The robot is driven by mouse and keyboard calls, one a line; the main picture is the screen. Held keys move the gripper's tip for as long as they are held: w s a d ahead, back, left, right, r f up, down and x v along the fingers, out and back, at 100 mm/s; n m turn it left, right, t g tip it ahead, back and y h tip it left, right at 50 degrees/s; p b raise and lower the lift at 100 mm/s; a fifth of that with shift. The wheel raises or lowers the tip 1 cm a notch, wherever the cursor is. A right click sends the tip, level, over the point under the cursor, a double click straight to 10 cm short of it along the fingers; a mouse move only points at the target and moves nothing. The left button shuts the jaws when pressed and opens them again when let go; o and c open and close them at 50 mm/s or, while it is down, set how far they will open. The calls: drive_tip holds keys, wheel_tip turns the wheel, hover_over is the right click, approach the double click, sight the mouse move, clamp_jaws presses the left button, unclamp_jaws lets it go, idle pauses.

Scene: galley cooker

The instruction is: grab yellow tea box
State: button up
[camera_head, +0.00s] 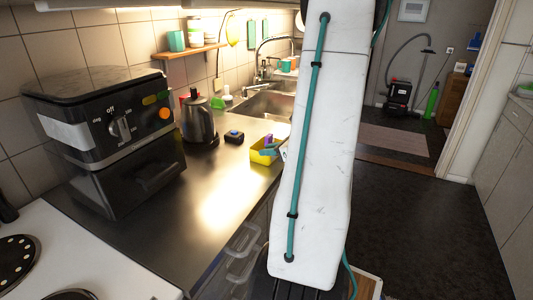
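The yellow tea box (260,157) stands near the right edge of the dark counter, in the middle of the picture. It is open at the top, with small coloured packets showing in it, among them a purple one and a teal one. My white arm link with its teal cable stands just to its right and may cover part of that side. My gripper is not in view, so I cannot see its fingers.
A small dark box (234,137) and a kettle (198,122) stand left of the tea box. A black air fryer (108,140) fills the left counter. The sink (268,103) lies behind. The counter's front (200,205) is clear; open floor (425,235) lies right.

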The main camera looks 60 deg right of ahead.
drive_tip(key=x, duration=0.4)
drive_tip(key=shift+w+a+f, duration=0.3)
drive_tip(key=shift+a, duration=0.1)
clamp_jaws()
drive_tip(key=shift+r, duration=0.15)
